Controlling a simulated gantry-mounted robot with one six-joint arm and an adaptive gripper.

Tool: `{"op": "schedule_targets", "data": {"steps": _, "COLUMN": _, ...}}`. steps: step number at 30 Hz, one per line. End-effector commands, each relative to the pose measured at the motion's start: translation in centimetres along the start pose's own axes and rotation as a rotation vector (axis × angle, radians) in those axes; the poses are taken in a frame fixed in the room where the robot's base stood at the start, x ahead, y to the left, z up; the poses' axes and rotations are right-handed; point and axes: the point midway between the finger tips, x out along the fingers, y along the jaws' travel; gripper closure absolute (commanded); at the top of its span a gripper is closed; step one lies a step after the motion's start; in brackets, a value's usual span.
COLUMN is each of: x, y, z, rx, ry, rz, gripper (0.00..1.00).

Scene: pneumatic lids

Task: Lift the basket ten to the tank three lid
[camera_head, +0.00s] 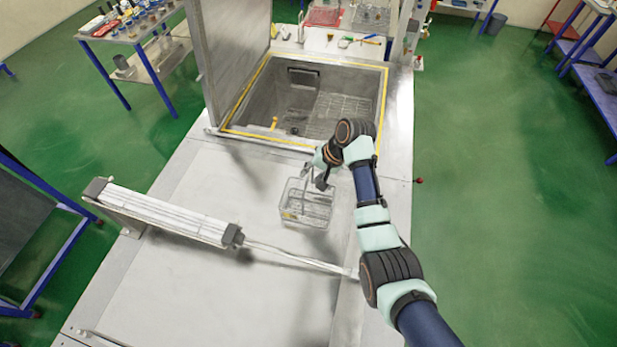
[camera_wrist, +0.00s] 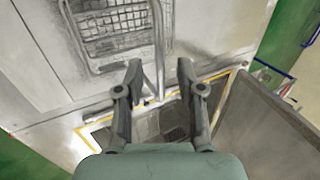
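A wire basket (camera_head: 306,203) with a tall rod handle is at the closed flat lid (camera_head: 285,285) in front of the open tank, in the head view. I cannot tell whether it rests on the lid or is just above it. In the wrist view the basket (camera_wrist: 112,22) is at the top, and its handle (camera_wrist: 158,45) runs down between my fingers. My gripper (camera_head: 320,180) is beside the upper handle. In the wrist view my gripper (camera_wrist: 158,68) has its fingers spread, with gaps on both sides of the handle. No tank number is readable.
The open tank (camera_head: 262,135) has a yellow rim and a wire rack inside; its raised lid (camera_head: 235,60) stands at the left. A pneumatic cylinder (camera_head: 170,214) with a rod crosses the front surface. Small tools (camera_head: 360,40) lie on the ledge behind the tank.

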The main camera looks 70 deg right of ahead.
Motion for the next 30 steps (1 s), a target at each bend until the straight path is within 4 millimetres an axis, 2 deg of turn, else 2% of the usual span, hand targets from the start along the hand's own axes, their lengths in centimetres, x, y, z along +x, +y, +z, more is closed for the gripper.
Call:
{"op": "schedule_targets", "data": {"steps": 1, "x": -1.4, "y": -0.1, "z": -0.1, "rx": -0.001, "ry": 0.005, "rz": -0.003, "gripper": 0.62}}
{"op": "schedule_targets", "data": {"steps": 6, "x": -5.6, "y": 0.0, "z": -0.1, "rx": -0.001, "ry": 0.005, "rz": -0.001, "gripper": 0.62}}
{"op": "schedule_targets", "data": {"steps": 12, "x": -8.6, "y": 0.0, "z": 0.0, "rx": -0.002, "ry": 0.001, "rz": -0.001, "gripper": 0.62}}
{"op": "schedule_targets", "data": {"steps": 30, "x": -9.1, "y": 0.0, "z": 0.0, "rx": -0.001, "ry": 0.001, "rz": 0.0, "gripper": 0.62}}
